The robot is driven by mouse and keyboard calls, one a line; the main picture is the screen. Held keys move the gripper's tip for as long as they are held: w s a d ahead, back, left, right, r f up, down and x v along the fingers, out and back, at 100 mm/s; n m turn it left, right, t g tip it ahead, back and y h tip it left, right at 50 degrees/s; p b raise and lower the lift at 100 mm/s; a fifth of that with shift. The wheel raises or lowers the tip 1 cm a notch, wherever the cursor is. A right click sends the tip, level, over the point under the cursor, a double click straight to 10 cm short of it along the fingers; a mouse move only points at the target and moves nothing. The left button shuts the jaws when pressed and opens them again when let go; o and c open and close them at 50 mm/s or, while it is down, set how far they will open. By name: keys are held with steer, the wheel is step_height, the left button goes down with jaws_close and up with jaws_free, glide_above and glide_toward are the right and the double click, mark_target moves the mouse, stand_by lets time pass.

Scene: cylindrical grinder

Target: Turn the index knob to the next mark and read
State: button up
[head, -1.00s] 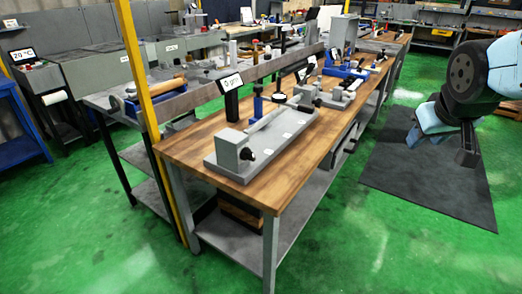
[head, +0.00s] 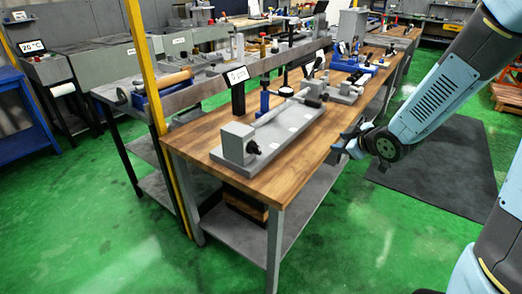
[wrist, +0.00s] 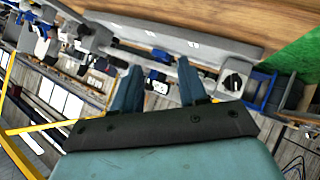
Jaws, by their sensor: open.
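A grey fixture base (head: 222,155) lies along the wooden bench. A grey block (head: 237,140) stands at its near end with a dark round knob (head: 253,148) on its right face; I cannot tell any marks on it. A bar runs back from the block towards a dark handle (head: 314,102) at the far end. A small display (head: 236,77) stands behind on a black post, its text too small to read surely. My gripper (head: 345,147) is at the bench's right edge, apart from the knob. In the wrist view its fingers (wrist: 160,88) are spread and empty.
A blue stand (head: 265,98) with a dial gauge (head: 286,91) is behind the base. A yellow post (head: 143,60) rises at the bench's left corner. More fixtures stand farther back on the bench. The bare wood along the right front edge (head: 290,165) is clear.

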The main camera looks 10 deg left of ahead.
steer(key=s+a+f+n+g+y, duration=0.1)
steer(key=s+a+f+n+y, duration=0.15)
steer(key=a+f+y, duration=0.35)
steer(key=n+g+y, duration=0.2)
steer(key=y, duration=0.2)
glide_toward(259, 149)
steer(key=x, duration=0.9)
steer(key=shift+w+a, duration=0.1)
steer(key=shift+a, duration=0.15)
jaws_close()
